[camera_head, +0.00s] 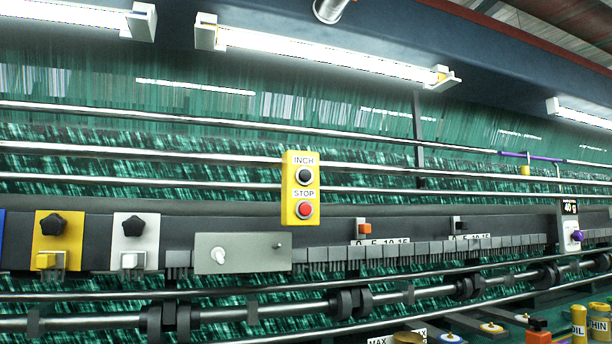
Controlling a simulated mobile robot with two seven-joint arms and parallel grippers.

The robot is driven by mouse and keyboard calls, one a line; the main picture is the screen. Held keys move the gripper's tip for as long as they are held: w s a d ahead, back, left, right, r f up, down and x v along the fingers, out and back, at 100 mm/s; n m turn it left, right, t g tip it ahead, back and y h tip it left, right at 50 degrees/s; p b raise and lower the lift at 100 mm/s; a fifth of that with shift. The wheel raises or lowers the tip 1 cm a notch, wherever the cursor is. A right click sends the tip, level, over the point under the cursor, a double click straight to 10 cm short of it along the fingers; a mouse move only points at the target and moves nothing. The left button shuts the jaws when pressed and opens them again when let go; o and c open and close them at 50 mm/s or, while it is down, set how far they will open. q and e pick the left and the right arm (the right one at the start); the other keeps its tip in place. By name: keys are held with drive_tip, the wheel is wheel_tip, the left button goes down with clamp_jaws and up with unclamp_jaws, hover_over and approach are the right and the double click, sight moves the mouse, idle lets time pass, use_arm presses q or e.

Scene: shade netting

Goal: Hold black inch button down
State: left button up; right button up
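The black inch button (304,175) is the upper round button on a yellow control box (289,211), under the printed word INCH. A red button (305,209) sits below it under the word STOP. The box stands upright in the middle of the view, in front of the metal rails. Nothing covers the black button or touches it. Neither of my grippers is in the head view.
Black star knobs on a yellow plate (45,240) and a white plate (150,240) are further left. Long rails (400,168) cross the view. Yellow containers (579,320) stand lower right.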

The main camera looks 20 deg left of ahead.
use_arm(q)
clamp_jaws()
drive_tip(key=shift+s+f, duration=0.15)
drive_tip(key=shift+s, duration=0.15)
drive_tip(key=shift+w, duration=0.3)
idle(0.5)
